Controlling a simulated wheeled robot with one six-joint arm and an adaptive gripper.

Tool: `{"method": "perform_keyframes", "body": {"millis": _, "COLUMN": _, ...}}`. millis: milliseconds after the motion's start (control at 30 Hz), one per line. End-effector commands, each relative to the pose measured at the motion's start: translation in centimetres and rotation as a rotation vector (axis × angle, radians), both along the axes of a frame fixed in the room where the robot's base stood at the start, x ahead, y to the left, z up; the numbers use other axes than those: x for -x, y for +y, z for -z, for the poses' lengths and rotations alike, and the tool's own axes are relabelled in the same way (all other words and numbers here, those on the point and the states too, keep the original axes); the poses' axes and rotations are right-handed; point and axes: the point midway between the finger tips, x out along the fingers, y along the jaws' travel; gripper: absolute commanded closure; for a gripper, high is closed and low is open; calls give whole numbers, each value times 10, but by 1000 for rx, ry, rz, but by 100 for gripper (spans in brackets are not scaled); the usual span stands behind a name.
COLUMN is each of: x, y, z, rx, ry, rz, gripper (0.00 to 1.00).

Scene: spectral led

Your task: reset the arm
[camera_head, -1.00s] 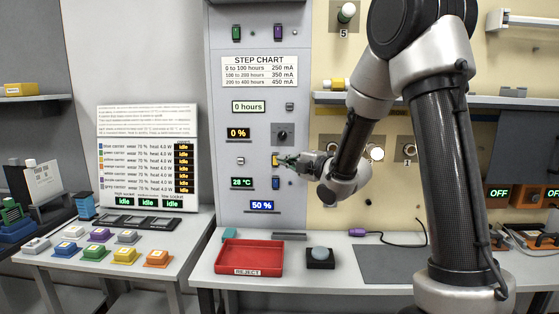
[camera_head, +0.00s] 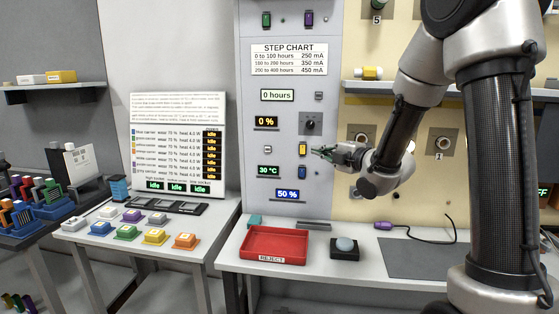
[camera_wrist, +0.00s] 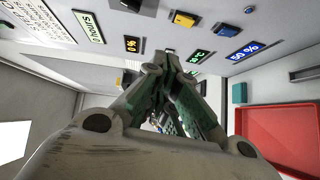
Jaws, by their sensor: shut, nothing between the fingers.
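My gripper (camera_head: 318,152) is shut and empty, with its fingertips together in the wrist view (camera_wrist: 160,60). It is in front of the grey control panel (camera_head: 262,215), just right of the yellow switch (camera_head: 303,149). A small gap shows between the fingertips and that switch in the head view. My arm (camera_head: 420,80) is bent, reaching in from the right.
A red reject tray (camera_head: 275,258) and a black box with a round grey button (camera_head: 344,248) stand on the bench below. Colored carriers (camera_head: 155,236) sit on the left table.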

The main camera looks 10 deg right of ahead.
Motion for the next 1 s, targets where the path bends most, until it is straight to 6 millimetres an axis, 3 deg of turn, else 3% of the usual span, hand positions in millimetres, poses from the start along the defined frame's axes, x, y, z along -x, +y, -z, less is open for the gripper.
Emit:
{"method": "perform_keyframes", "body": {"millis": 67, "x": 0, "y": -5, "z": 16, "rx": -40, "ry": 97, "rz": 26, "gripper": 100}}
{"method": "perform_keyframes", "body": {"millis": 167, "x": 4, "y": -26, "z": 62, "rx": -108, "ry": 336, "rz": 141, "gripper": 100}}
{"method": "perform_keyframes", "body": {"millis": 233, "x": 19, "y": -50, "z": 102, "rx": -173, "ry": 547, "rz": 277, "gripper": 100}}
{"method": "perform_keyframes", "body": {"millis": 300, "x": 45, "y": -75, "z": 126, "rx": -249, "ry": 732, "rz": 442, "gripper": 100}}
{"method": "perform_keyframes", "body": {"millis": 400, "x": 94, "y": -106, "z": 138, "rx": -373, "ry": 945, "rz": 697, "gripper": 100}}
{"method": "perform_keyframes", "body": {"millis": 467, "x": 130, "y": -119, "z": 135, "rx": -457, "ry": 1048, "rz": 853, "gripper": 100}}
{"method": "perform_keyframes", "body": {"millis": 600, "x": 226, "y": -133, "z": 112, "rx": -671, "ry": 1239, "rz": 1200, "gripper": 100}}
{"method": "perform_keyframes", "body": {"millis": 700, "x": 294, "y": -128, "z": 87, "rx": -814, "ry": 1330, "rz": 1378, "gripper": 100}}
{"method": "perform_keyframes", "body": {"millis": 800, "x": 341, "y": -117, "z": 64, "rx": -916, "ry": 1372, "rz": 1443, "gripper": 100}}
{"method": "perform_keyframes", "body": {"millis": 900, "x": 362, "y": -110, "z": 44, "rx": -981, "ry": 1351, "rz": 1400, "gripper": 100}}
{"method": "perform_keyframes", "body": {"millis": 1000, "x": 366, "y": -108, "z": 27, "rx": -1034, "ry": 1290, "rz": 1336, "gripper": 100}}
